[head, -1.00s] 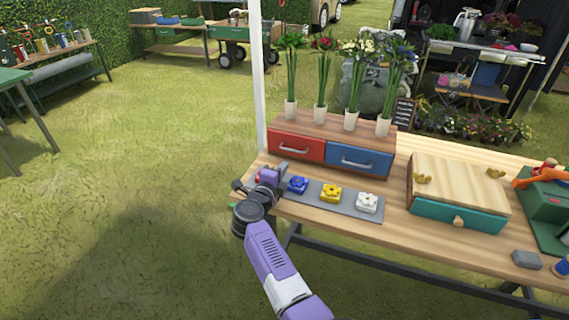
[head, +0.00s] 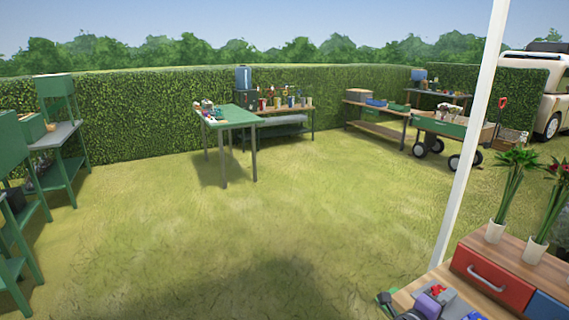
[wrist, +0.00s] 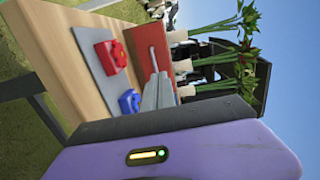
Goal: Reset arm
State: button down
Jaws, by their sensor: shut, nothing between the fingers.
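My purple gripper shows at the bottom right of the head view, largely cut off by the lower edge. In the wrist view my gripper's grey fingers (wrist: 158,90) are together, with nothing between them. They are in front of the red drawer (wrist: 157,45), which also shows in the head view (head: 493,280). A red flower block (wrist: 111,54) and a blue flower block (wrist: 129,102) lie on a grey mat (wrist: 90,48) beside the fingers. I cannot tell how far the fingers are from the drawer.
White vases (head: 494,231) with flowers stand on the drawer box. A white post (head: 470,140) rises at the table's (head: 402,300) left side. Open grass (head: 240,220) fills the middle. A green table (head: 232,116) and green benches (head: 65,135) stand farther off.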

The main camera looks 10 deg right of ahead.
notch_tip(320, 180, up, 9)
jog(key=a+n+t+h, duration=0.2)
jog(key=n+t, duration=0.1)
jog(key=t, duration=0.1)
jog(key=s+a+r+n+t+y, duration=0.35)
jog(key=s+a+n+t, duration=0.25)
jog(key=a+n+t, duration=0.4)
jog(key=s+a+f+n+y, duration=0.3)
jog(key=s+a+n+y, duration=0.2)
jog(key=s+n+y, duration=0.25)
jog(key=s+a+f+n+y, duration=0.35)
jog(key=s+n+y, duration=0.25)
jog(key=s+n, duration=0.2)
jog(key=s+a+f+n+g, duration=0.1)
jog(key=s+a+g, duration=0.2)
jog(key=s, duration=0.7)
jog(key=s+a+f+n+g, duration=0.2)
jog(key=s+g, duration=0.1)
jog(key=s, duration=0.6)
jog(key=shift+s+a+f+y, duration=0.25)
jog(key=shift+s+a+y, duration=0.1)
jog(key=shift+a+y, duration=0.05)
